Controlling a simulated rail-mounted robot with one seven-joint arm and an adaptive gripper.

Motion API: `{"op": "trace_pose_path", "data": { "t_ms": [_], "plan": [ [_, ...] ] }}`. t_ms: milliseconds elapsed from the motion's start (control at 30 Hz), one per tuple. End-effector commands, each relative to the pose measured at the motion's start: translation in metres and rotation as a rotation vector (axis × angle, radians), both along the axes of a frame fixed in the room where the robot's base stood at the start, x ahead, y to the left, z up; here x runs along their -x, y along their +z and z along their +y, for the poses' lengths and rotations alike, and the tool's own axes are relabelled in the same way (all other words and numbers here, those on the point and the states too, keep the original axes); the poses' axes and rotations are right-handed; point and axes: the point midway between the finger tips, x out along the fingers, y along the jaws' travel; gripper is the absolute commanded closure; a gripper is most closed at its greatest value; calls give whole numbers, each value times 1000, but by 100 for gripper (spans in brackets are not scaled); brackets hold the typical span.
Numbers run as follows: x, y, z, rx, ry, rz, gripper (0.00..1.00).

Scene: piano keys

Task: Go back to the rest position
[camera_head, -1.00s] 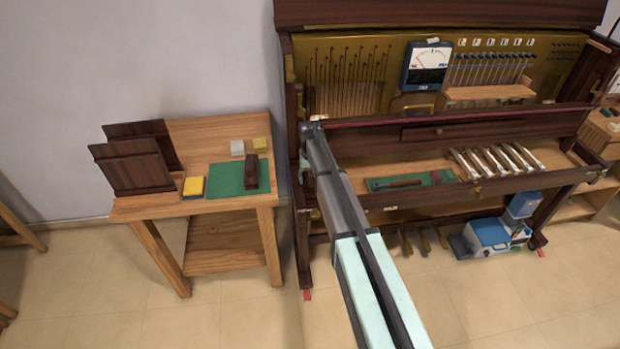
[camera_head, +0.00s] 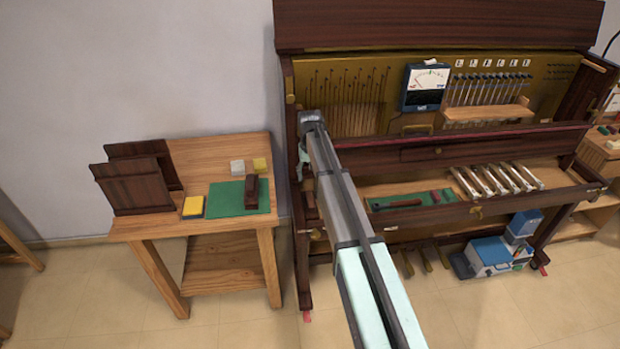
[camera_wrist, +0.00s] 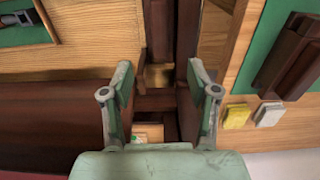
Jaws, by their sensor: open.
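My gripper (camera_wrist: 160,82) is open and empty in the wrist view, its two fingers spread apart. Dark wood parts of the piano (camera_wrist: 162,25) and a narrow gap show between and beyond them. In the head view my arm reaches from the lower middle to the left end of the piano (camera_head: 440,150). The gripper there is mostly hidden behind the arm, by the piano's left post.
A wooden side table (camera_head: 205,145) stands left of the piano. It bears dark panels (camera_head: 135,185), a green mat (camera_head: 225,199), a dark block (camera_head: 251,191) and small yellow and white blocks. A blue-white machine (camera_head: 492,256) stands on the floor at right.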

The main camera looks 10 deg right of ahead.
Motion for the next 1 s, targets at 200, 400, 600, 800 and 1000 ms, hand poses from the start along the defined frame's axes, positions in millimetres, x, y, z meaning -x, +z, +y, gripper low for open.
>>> {"op": "trace_pose_path", "data": {
  "t_ms": [200,400,600,800,1000],
  "plan": [
    [0,0,0,0,0,0,40],
    [0,0,0,0,0,0,40],
    [42,-28,0,0,3,2,40],
    [151,-89,0,0,12,3,40],
    [254,-132,0,0,21,0,40]
  ]
}}
